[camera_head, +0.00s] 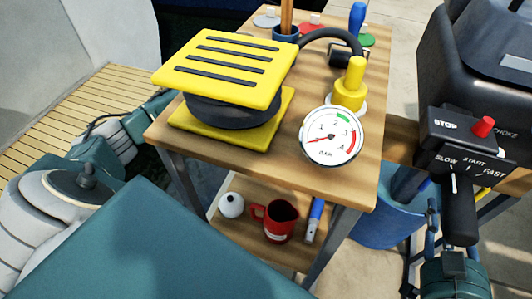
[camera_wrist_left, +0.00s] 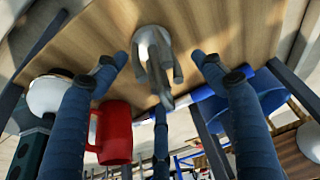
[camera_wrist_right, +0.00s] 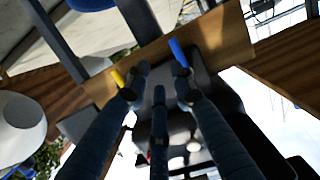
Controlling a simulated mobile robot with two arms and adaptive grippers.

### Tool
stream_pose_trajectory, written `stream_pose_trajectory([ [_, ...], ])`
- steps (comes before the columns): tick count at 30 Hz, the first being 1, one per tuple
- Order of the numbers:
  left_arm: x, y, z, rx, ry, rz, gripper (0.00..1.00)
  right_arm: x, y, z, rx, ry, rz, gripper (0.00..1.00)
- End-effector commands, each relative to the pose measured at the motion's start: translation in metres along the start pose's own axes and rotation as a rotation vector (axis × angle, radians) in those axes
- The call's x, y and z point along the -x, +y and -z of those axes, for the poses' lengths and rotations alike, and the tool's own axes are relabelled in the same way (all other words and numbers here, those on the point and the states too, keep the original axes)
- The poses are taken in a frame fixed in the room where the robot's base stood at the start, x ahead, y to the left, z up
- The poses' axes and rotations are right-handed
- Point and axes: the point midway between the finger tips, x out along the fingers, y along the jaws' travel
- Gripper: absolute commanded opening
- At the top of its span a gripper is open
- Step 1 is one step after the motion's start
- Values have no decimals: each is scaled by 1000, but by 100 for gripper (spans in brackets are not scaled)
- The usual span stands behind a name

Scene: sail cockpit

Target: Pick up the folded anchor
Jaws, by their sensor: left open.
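The grey metal folded anchor (camera_wrist_left: 152,42) shows in the left wrist view, its prongs folded together, against the wooden lower shelf. My left gripper (camera_wrist_left: 159,60) is open, with one fingertip on each side of the anchor and visible gaps between. I cannot tell how far the tips are from it in depth. In the head view the anchor and left gripper are hidden under the table top. My right gripper (camera_wrist_right: 158,80) is open and empty in the right wrist view. In the head view its wrist is at the lower right, near the outboard motor.
A red mug (camera_wrist_left: 115,132) is left of the anchor and a blue-handled tool (camera_wrist_left: 200,95) right of it. The mug (camera_head: 280,220) and a white ball (camera_head: 231,205) show on the shelf. A yellow foot pump (camera_head: 225,65) and gauge (camera_head: 331,136) stand above.

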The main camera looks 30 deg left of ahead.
Motion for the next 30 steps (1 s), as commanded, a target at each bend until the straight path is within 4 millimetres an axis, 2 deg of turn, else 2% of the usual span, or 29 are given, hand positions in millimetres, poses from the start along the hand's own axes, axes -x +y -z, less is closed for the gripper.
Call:
stream_pose_trajectory([
  [3,-16,0,-1,1,0,-1,69,-2,-3,23,-2,107,7,24],
  [9,-28,0,0,0,0,0,69,0,-6,49,-4,218,13,24],
  [18,-29,0,-1,0,-1,0,69,1,-7,54,-4,236,14,24],
  [28,-29,0,0,0,1,1,3,1,-7,54,-4,236,14,24],
  [30,-27,-2,2,-2,4,5,0,1,-7,55,-4,236,14,24],
])
